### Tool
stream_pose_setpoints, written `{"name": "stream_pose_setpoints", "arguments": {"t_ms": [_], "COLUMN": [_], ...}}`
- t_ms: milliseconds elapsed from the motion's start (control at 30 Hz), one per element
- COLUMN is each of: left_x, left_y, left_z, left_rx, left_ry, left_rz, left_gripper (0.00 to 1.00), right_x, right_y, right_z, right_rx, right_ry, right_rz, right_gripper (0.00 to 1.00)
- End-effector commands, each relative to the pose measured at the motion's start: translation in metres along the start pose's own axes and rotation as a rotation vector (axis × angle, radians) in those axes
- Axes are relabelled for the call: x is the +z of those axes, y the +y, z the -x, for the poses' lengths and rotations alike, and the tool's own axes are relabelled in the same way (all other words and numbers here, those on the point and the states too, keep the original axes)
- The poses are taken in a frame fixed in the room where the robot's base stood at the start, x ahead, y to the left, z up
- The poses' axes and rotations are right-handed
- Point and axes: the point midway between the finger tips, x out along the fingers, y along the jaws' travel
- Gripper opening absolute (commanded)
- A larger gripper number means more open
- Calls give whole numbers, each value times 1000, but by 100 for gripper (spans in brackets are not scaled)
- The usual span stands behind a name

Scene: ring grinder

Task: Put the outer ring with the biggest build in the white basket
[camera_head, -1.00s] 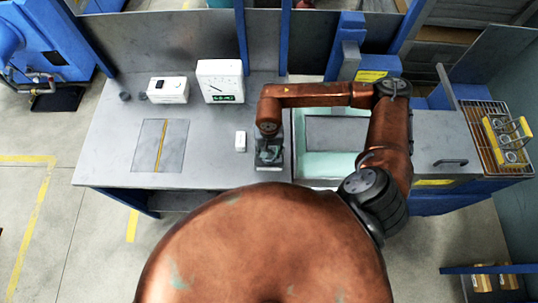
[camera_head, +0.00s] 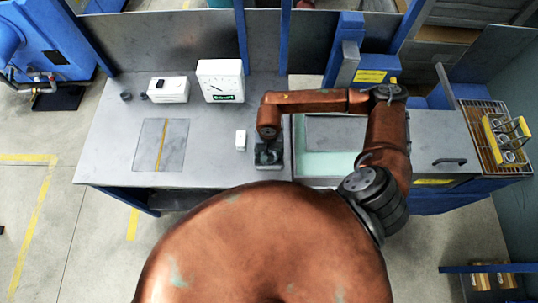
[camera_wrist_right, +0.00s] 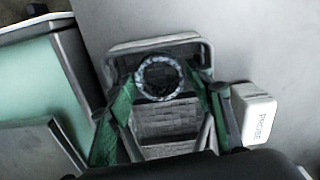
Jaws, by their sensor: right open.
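The white basket (camera_wrist_right: 198,50), greyish with a woven-looking floor, lies below my right gripper in the right wrist view. My right gripper (camera_wrist_right: 160,88) is open, with its green fingers spread on either side over the basket. A metallic outer ring (camera_wrist_right: 160,94) shows between the fingers, inside the basket's outline. I cannot tell whether it touches the basket floor. In the head view my right gripper (camera_head: 268,152) is over the table's right part and hides most of the basket. My left gripper is not in view.
A white block marked PROBE (camera_wrist_right: 254,113) stands close beside the basket. Two small dark rings (camera_head: 126,97) lie at left. A yellow holder (camera_head: 505,125) with several rings is at far right.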

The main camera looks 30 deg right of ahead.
Motion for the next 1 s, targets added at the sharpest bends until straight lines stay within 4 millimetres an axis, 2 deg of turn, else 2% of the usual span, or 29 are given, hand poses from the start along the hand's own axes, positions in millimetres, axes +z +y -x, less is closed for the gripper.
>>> {"name": "stream_pose_setpoints", "arguments": {"t_ms": [67, 167, 600, 800, 1000], "left_x": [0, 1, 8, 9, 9], "left_y": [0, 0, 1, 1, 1], "left_z": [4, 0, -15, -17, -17], "left_rx": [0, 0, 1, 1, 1], "left_ry": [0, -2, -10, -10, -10], "left_rz": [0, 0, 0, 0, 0], "left_gripper": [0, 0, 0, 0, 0], "right_x": [0, -2, -1, 0, 0], "right_y": [0, 0, 0, 0, 0], "right_z": [4, 14, 101, 120, 123], "right_rx": [0, -2, -1, -1, -1], "right_ry": [0, 4, 3, 2, 0], "right_rz": [0, 0, 0, 0, 0], "right_gripper": [48, 48, 48, 48, 48]}}
